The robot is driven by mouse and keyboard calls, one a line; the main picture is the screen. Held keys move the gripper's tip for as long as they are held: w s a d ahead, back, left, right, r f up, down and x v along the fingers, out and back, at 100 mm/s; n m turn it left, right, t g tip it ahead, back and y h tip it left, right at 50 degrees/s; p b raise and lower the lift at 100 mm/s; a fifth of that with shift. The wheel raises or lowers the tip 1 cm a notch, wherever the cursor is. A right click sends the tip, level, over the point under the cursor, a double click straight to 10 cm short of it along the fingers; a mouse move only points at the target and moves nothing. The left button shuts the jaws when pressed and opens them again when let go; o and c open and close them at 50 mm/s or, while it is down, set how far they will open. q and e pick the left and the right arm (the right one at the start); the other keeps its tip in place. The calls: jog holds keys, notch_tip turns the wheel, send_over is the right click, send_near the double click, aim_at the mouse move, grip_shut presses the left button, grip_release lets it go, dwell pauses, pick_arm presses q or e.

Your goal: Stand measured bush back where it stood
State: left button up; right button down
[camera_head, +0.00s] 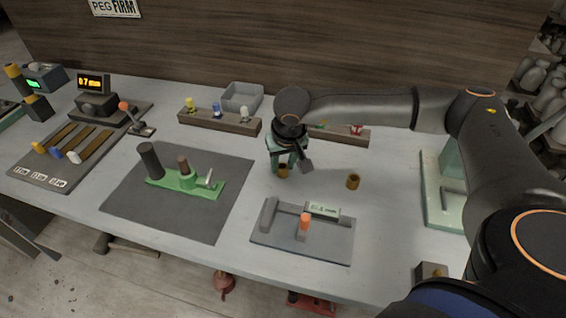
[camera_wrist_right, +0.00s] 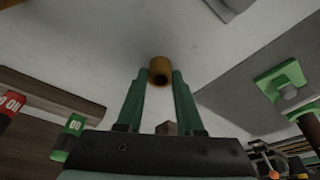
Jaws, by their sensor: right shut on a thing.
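A brass-coloured bush (camera_head: 283,172) is between the fingertips of my right gripper (camera_head: 284,166), at or just above the pale worktop; I cannot tell whether it touches the surface. In the right wrist view the bush (camera_wrist_right: 160,68) shows its dark bore, with a green finger on each side of it. My right gripper (camera_wrist_right: 160,80) is shut on it. A second, similar bush (camera_head: 353,181) stands apart on the worktop to the right. A grey gauge plate (camera_head: 275,240) with an orange knob and a small display lies in front. My left gripper is not in view.
A dark mat (camera_head: 130,205) with a green fixture (camera_head: 205,186) lies left. A wooden rack (camera_head: 225,123) and grey bin (camera_head: 241,95) stand behind. Another rack (camera_head: 352,137) is partly behind my arm. A pale green tray (camera_head: 431,205) stands right. Worktop around the bushes is clear.

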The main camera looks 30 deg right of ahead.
jog(key=c, duration=0.5)
grip_release()
jog(key=shift+c, duration=0.2)
jog(key=v, duration=1.2)
jog(key=shift+r, duration=0.2)
